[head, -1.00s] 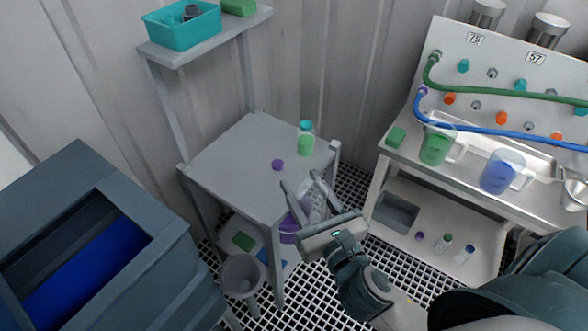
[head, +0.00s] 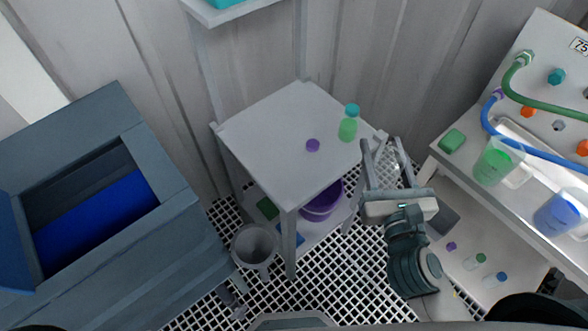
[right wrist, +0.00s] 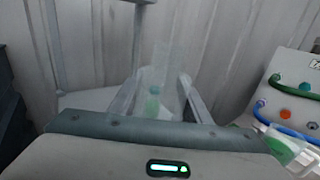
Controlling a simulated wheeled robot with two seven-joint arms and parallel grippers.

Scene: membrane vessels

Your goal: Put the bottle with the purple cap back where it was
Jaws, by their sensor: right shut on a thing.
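My right gripper (head: 383,143) is shut on a clear, see-through vessel, held upright just off the right corner of the small grey table (head: 265,135). The vessel (right wrist: 168,65) shows faintly between the fingers in the right wrist view; no cap can be made out on it. A bottle with a teal cap and green contents (head: 348,126) stands on the table. It shows behind the clear vessel in the right wrist view (right wrist: 153,104). My left gripper is not in view.
A purple bucket (head: 320,204) is on the table's lower shelf. A grey bin (head: 254,246) stands on the grid floor. A bench with a green beaker (head: 493,165) and a blue beaker (head: 558,212) is at right. Small capped items (head: 475,262) are on its lower shelf.

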